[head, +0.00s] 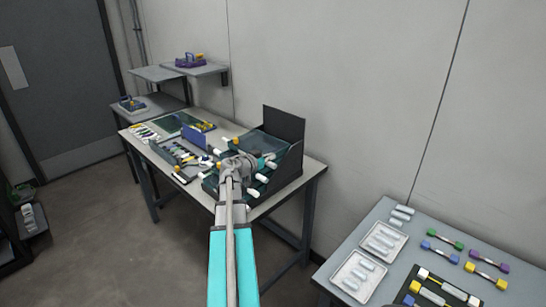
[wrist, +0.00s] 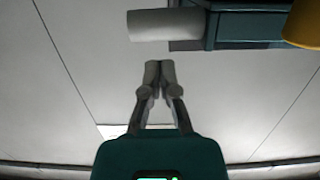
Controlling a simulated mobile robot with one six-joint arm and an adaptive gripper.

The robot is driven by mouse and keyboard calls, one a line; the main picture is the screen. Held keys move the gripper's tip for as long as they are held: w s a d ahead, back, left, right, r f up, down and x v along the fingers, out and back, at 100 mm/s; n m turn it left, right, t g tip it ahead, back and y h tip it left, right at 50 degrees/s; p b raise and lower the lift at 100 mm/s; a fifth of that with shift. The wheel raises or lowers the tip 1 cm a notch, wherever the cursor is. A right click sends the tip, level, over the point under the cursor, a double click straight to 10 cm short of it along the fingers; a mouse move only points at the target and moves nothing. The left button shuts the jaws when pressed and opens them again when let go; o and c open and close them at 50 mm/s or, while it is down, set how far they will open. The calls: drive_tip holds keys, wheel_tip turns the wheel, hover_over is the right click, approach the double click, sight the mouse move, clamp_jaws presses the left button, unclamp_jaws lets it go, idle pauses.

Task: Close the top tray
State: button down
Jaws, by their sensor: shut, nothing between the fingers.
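A dark stack of trays (head: 290,168) with white cylindrical handles stands at the right end of the far workbench. A dark panel (head: 285,123) stands upright at its back. My gripper (head: 240,162) is in front of the stack and hides part of it; I cannot tell how far each tray sticks out. In the wrist view my gripper (wrist: 159,68) has its fingertips together and empty. A white handle (wrist: 165,24) lies just beyond the fingertips, apart from them, attached to a dark teal tray edge (wrist: 250,28).
A yellow rounded thing (wrist: 305,22) is at the wrist view's upper right. The workbench (head: 232,128) also holds a blue box (head: 196,136) and small tools left of the stack. A grey table (head: 400,265) with white trays and coloured pieces stands at right. Floor shows at left.

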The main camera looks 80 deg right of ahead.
drive_tip(key=shift+w+a+f+b, duration=0.2)
drive_tip(key=shift+f+b, duration=0.15)
drive_tip(key=shift+f, duration=0.3)
drive_tip(key=shift+r, duration=0.15)
drive_tip(key=shift+r+p, duration=2)
drive_tip(key=shift+p, duration=0.15)
drive_tip(key=w+a+f+b, duration=0.1)
drive_tip(key=a+f+b, duration=0.1)
drive_tip(key=w+a+f+b, duration=0.1)
drive_tip(key=a+f+b, duration=0.1)
drive_tip(key=f+b, duration=0.1)
drive_tip(key=w+a+f+b, duration=0.1)
drive_tip(key=a+f+b, duration=0.1)
drive_tip(key=f+b, duration=0.1)
drive_tip(key=shift+w+a, duration=0.15)
